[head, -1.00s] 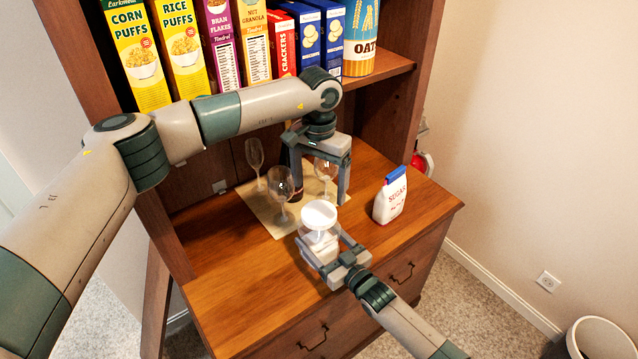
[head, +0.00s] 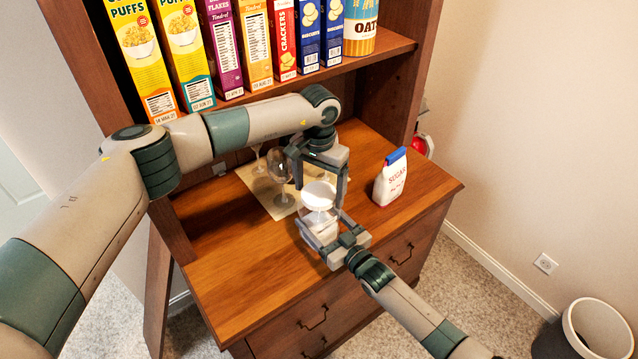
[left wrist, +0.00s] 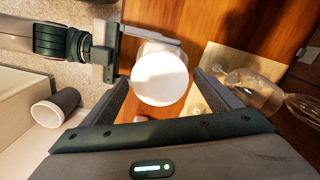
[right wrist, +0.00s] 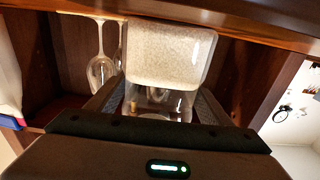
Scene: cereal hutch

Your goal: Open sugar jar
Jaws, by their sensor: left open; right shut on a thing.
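The sugar jar (head: 320,232) is a clear jar with white contents and a round white lid (head: 319,194). It stands upright near the cabinet top's front edge, with the lid on. My right gripper (head: 327,236) is shut on the jar body from the front; the right wrist view shows the white contents (right wrist: 168,55) close up between its fingers. My left gripper (head: 320,188) is open, pointing down at the lid. In the left wrist view the lid (left wrist: 159,79) lies between its fingertips, with no clear grip on it.
Wine glasses (head: 279,172) stand on a pale mat (head: 262,190) behind the jar, close to my left gripper. A sugar bag (head: 391,178) stands to the right. Cereal boxes (head: 228,50) fill the shelf above. The wooden top (head: 235,280) is clear at front left.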

